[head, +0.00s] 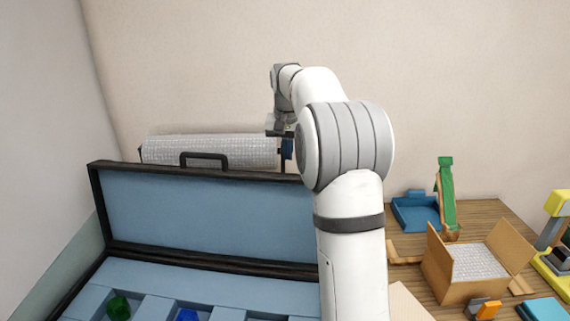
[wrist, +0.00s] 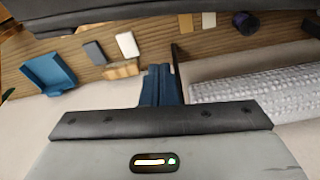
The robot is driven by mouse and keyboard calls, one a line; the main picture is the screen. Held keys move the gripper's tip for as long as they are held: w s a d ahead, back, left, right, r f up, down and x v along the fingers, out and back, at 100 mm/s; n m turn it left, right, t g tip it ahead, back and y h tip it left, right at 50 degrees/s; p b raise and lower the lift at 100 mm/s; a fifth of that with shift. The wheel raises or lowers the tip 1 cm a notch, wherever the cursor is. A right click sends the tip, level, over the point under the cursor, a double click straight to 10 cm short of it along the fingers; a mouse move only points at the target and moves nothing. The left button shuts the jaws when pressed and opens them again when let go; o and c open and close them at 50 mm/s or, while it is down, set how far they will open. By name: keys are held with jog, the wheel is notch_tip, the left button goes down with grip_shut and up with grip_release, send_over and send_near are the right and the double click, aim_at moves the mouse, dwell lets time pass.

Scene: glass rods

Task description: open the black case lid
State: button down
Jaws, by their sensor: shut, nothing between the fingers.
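The black case lid (head: 200,207) stands raised and nearly upright, its light blue lining facing me. A dark handle (head: 204,159) shows at its top edge. The case's lower part lies below it with a blue compartmented insert (head: 150,279). My gripper (head: 287,149) is beyond the lid's top edge, near its right end, and partly hidden by the lid and my arm. In the wrist view my gripper (wrist: 160,85) has its blue fingers together and empty. A dark band across the top of that view may be the lid; I cannot tell whether the fingers touch it.
A bubble-wrapped roll (head: 240,150) lies behind the lid. A green item (head: 119,306) and a blue item (head: 188,315) sit in the insert. On the right are a blue tray (head: 414,211), a green-and-brown object (head: 446,195), an open cardboard box (head: 455,286) and a yellow device (head: 555,265).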

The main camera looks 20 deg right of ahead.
jog(key=s, duration=0.1)
jog(key=s+a+f+p, duration=0.1)
jog(key=s+f, duration=0.1)
jog(key=shift+a+f, duration=0.25)
jog(key=shift+a, duration=0.05)
dwell(0.3)
